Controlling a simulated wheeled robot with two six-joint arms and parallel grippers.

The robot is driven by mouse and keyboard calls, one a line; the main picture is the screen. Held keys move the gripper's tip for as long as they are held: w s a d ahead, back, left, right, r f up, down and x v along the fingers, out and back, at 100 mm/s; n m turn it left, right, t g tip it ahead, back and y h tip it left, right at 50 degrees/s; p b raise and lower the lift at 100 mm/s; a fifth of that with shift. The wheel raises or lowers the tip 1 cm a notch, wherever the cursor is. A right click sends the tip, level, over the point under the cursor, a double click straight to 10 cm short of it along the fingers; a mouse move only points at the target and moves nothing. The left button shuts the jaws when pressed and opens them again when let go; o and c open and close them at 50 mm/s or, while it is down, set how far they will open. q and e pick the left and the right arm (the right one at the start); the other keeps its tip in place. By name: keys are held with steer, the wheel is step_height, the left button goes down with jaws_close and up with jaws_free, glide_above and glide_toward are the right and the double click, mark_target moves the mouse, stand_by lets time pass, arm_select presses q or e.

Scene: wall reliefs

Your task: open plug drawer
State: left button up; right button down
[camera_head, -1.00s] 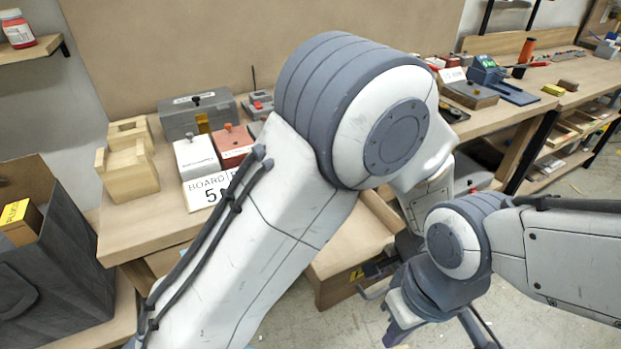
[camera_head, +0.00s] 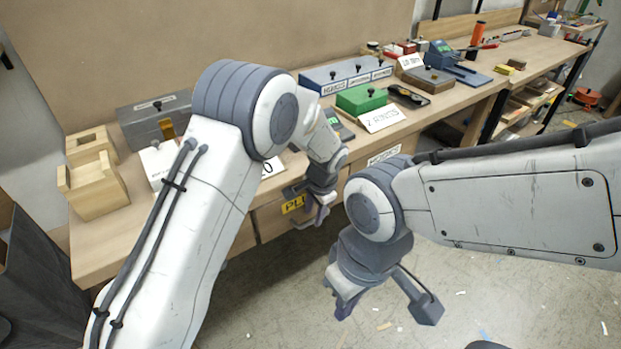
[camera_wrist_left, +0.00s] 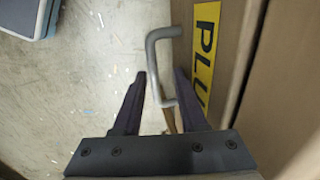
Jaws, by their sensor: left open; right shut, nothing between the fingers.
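The plug drawer (camera_head: 268,222) is under the bench top, with a yellow label (camera_head: 293,204) on its wooden front. Its front sits at or close to the bench's front edge; my left arm hides part of it. In the left wrist view, the bent metal handle (camera_wrist_left: 152,62) stands out from the drawer front beside the label (camera_wrist_left: 204,55). My left gripper (camera_head: 316,217) is open at the handle; its fingers (camera_wrist_left: 155,85) are on either side of the bar, not closed on it. My right gripper (camera_head: 342,303) is shut and empty over the floor.
The bench (camera_head: 105,238) carries a wooden block (camera_head: 95,185), a grey box (camera_head: 155,118), a green box (camera_head: 361,98) and a blue box (camera_head: 345,73). A dark bin (camera_head: 40,275) stands at the left.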

arm_select(q)
step_height(320, 180, up, 11)
steer(key=s+d, duration=0.1)
steer(key=s, duration=0.1)
steer(key=s+a+r+n+g+h+p, duration=0.1)
steer(key=s+r+p, duration=1)
steer(key=s+r, duration=0.4)
steer(key=shift+s+a+r+n, duration=0.15)
steer(key=shift+s+r+n, duration=0.1)
steer(key=shift+r+n, duration=0.15)
